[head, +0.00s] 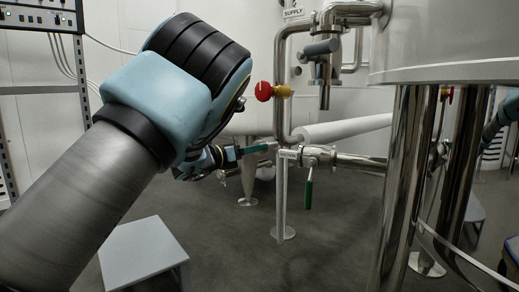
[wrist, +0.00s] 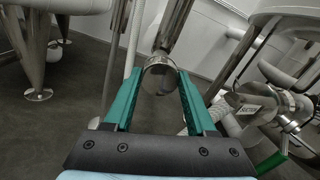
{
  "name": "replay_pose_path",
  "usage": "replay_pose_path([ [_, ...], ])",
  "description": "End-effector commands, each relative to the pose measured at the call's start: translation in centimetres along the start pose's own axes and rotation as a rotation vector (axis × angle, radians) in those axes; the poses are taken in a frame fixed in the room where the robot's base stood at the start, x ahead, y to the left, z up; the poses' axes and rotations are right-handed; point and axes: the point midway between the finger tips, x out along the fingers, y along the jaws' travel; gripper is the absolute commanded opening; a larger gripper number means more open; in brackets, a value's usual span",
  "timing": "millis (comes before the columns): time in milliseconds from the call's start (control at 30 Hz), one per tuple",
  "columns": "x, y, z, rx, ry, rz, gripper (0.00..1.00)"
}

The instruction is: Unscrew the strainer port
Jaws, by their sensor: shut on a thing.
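The strainer port is a round steel cap (wrist: 160,77) between my green fingertips in the wrist view. My gripper (wrist: 161,84) is shut on it, one finger at each side. In the head view my gripper (head: 266,146) reaches in from the left, its fingers at the pipework. A small white label (head: 288,154) is there, too small to read. The cap itself is hard to make out in the head view, so I cannot tell whether its thread is still engaged.
A valve with a green handle (head: 309,190) hangs just right of the gripper. A red knob (head: 264,91) is above it. A large steel tank (head: 445,45) on thick legs stands at right. A grey step (head: 143,254) is on the floor at front left. Open floor lies between.

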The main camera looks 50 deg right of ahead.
Motion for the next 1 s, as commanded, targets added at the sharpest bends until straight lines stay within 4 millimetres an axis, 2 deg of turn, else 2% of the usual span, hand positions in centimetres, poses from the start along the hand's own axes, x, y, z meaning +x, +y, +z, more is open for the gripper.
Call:
replay_pose_path([
  [167,-0.04,0.03,0.17,-0.032,0.000,0.002,0.00],
  [600,-0.08,0.10,0.17,-0.436,0.000,0.003,0.00],
  [1000,-0.08,0.13,0.13,-0.477,0.000,0.003,0.00],
])
